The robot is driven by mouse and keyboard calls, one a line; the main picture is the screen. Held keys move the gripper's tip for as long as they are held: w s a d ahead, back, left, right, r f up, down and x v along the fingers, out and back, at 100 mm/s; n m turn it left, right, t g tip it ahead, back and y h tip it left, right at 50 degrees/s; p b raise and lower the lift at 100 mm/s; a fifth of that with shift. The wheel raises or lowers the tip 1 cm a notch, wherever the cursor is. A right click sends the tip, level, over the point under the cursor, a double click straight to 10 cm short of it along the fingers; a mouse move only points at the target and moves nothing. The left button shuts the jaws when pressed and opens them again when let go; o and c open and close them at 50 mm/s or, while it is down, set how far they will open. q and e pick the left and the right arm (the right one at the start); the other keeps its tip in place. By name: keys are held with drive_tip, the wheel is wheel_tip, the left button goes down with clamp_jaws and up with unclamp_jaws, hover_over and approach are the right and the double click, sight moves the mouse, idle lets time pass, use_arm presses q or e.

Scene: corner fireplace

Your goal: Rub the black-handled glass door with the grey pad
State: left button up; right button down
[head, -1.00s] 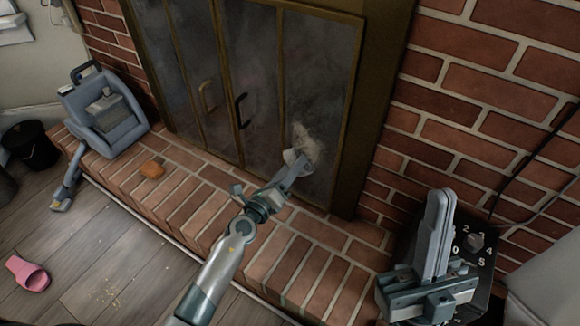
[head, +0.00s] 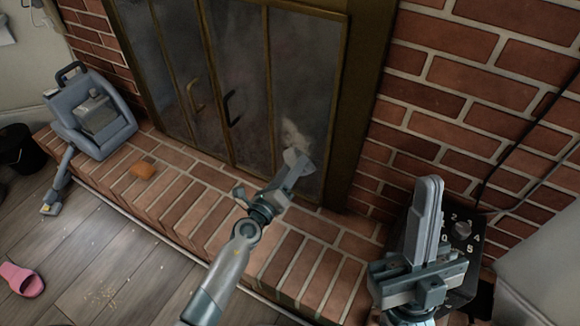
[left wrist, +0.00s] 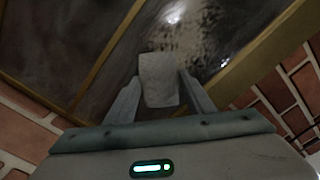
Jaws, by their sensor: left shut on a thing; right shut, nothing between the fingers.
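The black-handled glass door (head: 240,60) is the right part of the brass-framed fireplace front, its black handle (head: 230,108) near its left side. The glass is hazy, with a paler patch (head: 294,138) low on the right pane. My left gripper (head: 299,172) is shut on the grey pad (head: 290,157), at the lower right of that pane. In the left wrist view the pad (left wrist: 159,80) sits between the two fingers, in front of the glass; I cannot tell whether it touches. My right gripper (head: 430,215) is shut and empty, at the right, in front of a dark box.
A blue-grey machine (head: 95,115) stands at the left. The dark box with a numbered dial (head: 461,230) is beside my right gripper. A pink slipper (head: 22,279) lies on the floor.

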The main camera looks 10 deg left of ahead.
sight(295, 159)
use_arm(q)
drive_tip(key=shift+d+r, duration=0.2)
drive_tip(key=shift+d, duration=0.25)
drive_tip(key=shift+s+d+p, duration=0.2)
drive_tip(key=shift+s+d, duration=0.2)
drive_tip(key=shift+d, duration=0.45)
drive_tip(key=shift+s+d+p, duration=0.2)
drive_tip(key=shift+s+d, duration=0.2)
drive_tip(key=shift+d, duration=0.4)
drive_tip(key=shift+a+r+p, duration=0.2)
drive_tip(key=shift+r+p, duration=1.3)
drive_tip(key=shift+p, duration=0.25)
drive_tip(key=shift+s, duration=0.1)
drive_tip(key=shift+a, duration=0.15)
drive_tip(key=shift+w+a, duration=0.45)
drive_tip(key=shift+a, duration=0.35)
drive_tip(key=shift+w+a, duration=0.45)
drive_tip(key=shift+a, duration=0.35)
